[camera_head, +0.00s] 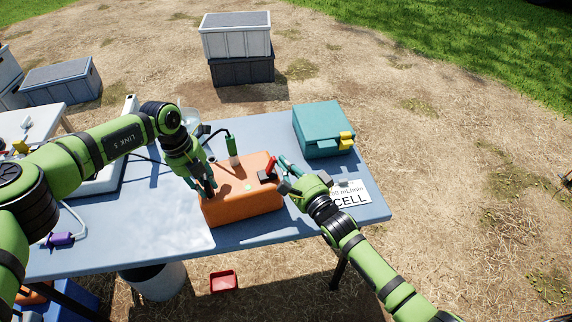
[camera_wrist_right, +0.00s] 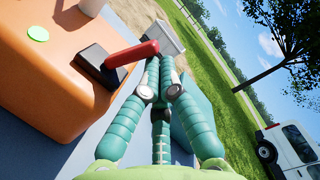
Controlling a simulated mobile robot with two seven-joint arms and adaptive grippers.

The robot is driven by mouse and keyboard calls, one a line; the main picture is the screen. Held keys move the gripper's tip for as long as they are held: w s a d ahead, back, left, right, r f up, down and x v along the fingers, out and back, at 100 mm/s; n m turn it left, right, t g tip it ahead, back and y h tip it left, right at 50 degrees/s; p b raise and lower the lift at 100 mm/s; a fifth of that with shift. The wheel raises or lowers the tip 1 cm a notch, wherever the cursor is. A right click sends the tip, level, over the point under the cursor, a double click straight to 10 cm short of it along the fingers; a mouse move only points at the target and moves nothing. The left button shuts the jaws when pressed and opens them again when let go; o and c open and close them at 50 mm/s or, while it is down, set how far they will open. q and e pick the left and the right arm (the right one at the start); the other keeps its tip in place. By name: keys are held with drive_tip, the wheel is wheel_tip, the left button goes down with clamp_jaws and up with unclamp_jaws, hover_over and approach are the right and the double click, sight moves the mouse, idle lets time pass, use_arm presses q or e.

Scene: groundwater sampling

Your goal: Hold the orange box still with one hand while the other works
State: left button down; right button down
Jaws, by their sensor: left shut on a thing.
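The orange box (camera_head: 240,207) sits on the blue-grey table, with a green round button and a red lever (camera_head: 271,164) on a dark block at its right end. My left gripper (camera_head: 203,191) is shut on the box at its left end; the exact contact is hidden. My right gripper (camera_head: 281,163) is at the box's right end, beside the lever. In the right wrist view, the right fingers (camera_wrist_right: 158,62) converge close to the end of the red lever (camera_wrist_right: 133,54). Whether they touch it or are closed is unclear. The orange box (camera_wrist_right: 50,75) fills the left there.
A teal case (camera_head: 322,128) with yellow latches stands behind right. A white card (camera_head: 350,194) reading "CELL" lies beside my right gripper. A green-handled item (camera_head: 231,147) stands upright behind the box. A red tray (camera_head: 223,281) is on the ground. The table's front edge (camera_head: 290,233) is close.

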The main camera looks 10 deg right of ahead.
use_arm(q)
drive_tip(key=shift+s+f, duration=0.1)
drive_tip(key=shift+f, duration=0.05)
use_arm(e)
drive_tip(key=shift+a+r+n, duration=0.15)
drive_tip(key=shift+n, duration=0.15)
drive_tip(key=shift+s+a+r+n+g, duration=0.1)
drive_tip(key=shift+a+r+n+g, duration=0.15)
drive_tip(key=shift+n, duration=0.35)
use_arm(q)
drive_tip(key=shift+d, duration=0.1)
use_arm(e)
drive_tip(key=shift+a, duration=0.15)
drive_tip(key=shift+a+r+n, duration=0.1)
drive_tip(key=shift+a+n, duration=0.05)
drive_tip(key=shift+n, duration=0.35)
drive_tip(key=shift+a+r+n+g, duration=0.25)
drive_tip(key=shift+a+n+g, duration=0.15)
drive_tip(key=shift+n, duration=0.6)
drive_tip(key=shift+d, duration=0.1)
